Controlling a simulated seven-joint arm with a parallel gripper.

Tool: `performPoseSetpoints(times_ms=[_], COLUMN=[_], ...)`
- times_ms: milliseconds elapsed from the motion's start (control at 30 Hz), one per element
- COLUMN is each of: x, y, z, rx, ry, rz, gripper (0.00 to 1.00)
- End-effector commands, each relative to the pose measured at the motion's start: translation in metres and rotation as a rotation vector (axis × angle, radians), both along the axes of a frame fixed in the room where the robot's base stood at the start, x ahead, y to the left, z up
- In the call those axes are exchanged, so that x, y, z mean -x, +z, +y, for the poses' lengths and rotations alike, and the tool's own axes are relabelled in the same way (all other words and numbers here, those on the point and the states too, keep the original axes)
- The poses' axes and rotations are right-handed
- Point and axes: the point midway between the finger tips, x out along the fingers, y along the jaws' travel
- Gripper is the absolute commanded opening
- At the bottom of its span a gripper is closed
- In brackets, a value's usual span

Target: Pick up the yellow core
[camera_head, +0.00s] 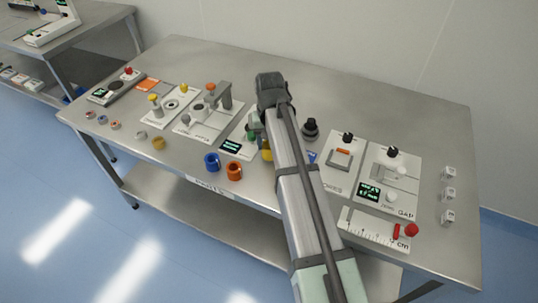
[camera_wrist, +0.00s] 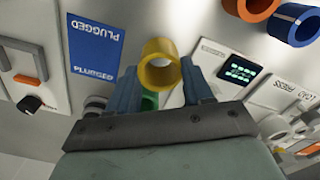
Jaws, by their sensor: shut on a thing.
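The yellow core (camera_wrist: 160,66) is a short hollow ring, seen in the wrist view between the two blue fingers of my gripper (camera_wrist: 161,80). My gripper is shut on it, one finger on each side. In the head view only a sliver of the yellow core (camera_head: 267,154) shows beside my arm, which hides the rest and most of my gripper. I cannot tell whether the core touches the table or is clear of it. A green part (camera_wrist: 150,101) shows just below the core between the fingers.
A blue core (camera_head: 212,162) and an orange core (camera_head: 234,171) stand left of my gripper near the table's (camera_head: 345,92) front edge. A blue "PLUGGED" card (camera_wrist: 95,47) and a lit display panel (camera_wrist: 229,68) flank it. Device panels with knobs stand on both sides.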

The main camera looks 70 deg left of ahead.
Motion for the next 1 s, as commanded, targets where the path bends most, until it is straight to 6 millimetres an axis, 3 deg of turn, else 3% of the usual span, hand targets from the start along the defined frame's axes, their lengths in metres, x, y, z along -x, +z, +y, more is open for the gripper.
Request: performPoseSetpoints(times_ms=[700, 1000], x=[0.000, 0.000], y=[0.034, 0.036], z=[0.000, 0.000], rx=[0.000, 0.001], ry=[0.000, 0.000], rz=[0.000, 0.000], gripper=[0.24, 0.24])
